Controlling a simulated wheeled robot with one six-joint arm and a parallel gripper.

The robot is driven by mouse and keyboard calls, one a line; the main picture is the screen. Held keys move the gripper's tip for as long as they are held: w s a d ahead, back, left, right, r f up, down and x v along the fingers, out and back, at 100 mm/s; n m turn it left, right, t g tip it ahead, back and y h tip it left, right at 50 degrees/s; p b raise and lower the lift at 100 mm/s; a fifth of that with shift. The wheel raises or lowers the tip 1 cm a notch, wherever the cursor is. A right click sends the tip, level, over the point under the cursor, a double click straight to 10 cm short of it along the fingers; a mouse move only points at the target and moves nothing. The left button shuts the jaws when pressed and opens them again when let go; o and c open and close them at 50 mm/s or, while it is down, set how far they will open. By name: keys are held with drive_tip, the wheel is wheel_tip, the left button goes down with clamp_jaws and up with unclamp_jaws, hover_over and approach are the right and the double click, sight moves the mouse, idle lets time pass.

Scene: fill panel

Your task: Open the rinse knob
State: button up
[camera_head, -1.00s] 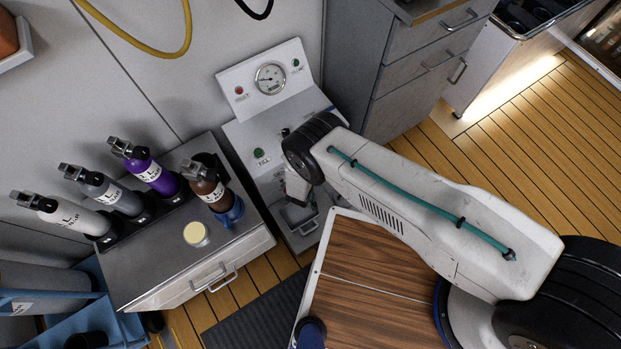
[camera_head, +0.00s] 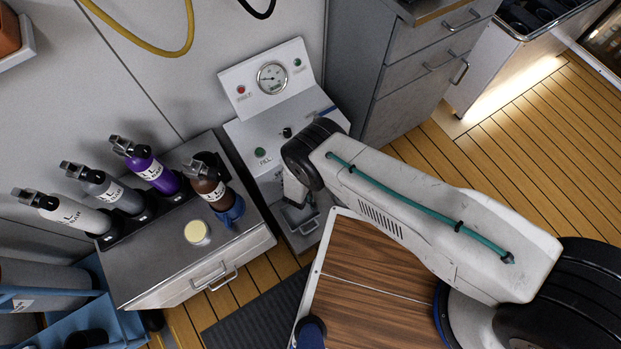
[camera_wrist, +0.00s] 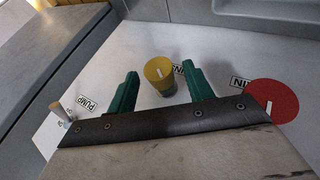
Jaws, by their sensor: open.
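In the wrist view a round yellow knob (camera_wrist: 158,70) with a white pointer line stands on the pale panel (camera_wrist: 215,55). A partly hidden label beside it shows letters like "INS", which fits the rinse knob. My gripper (camera_wrist: 160,76) has two green fingers spread apart, one on each side of the yellow knob, with gaps visible. I cannot tell how deep the fingers sit around it. In the head view the fill panel (camera_head: 241,134) stands beyond my arm, and my arm hides the yellow knob.
A large red knob (camera_wrist: 273,101) sits right of my gripper. A small pump switch (camera_wrist: 59,110) is at the left. The panel carries a gauge (camera_head: 272,77) and a green button (camera_head: 260,152). Bottles stand on a counter (camera_head: 150,265) to the left; a drawer cabinet (camera_head: 412,85) stands right.

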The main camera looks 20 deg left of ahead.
drive_tip(key=v, duration=0.7)
drive_tip(key=shift+s+r, duration=0.25)
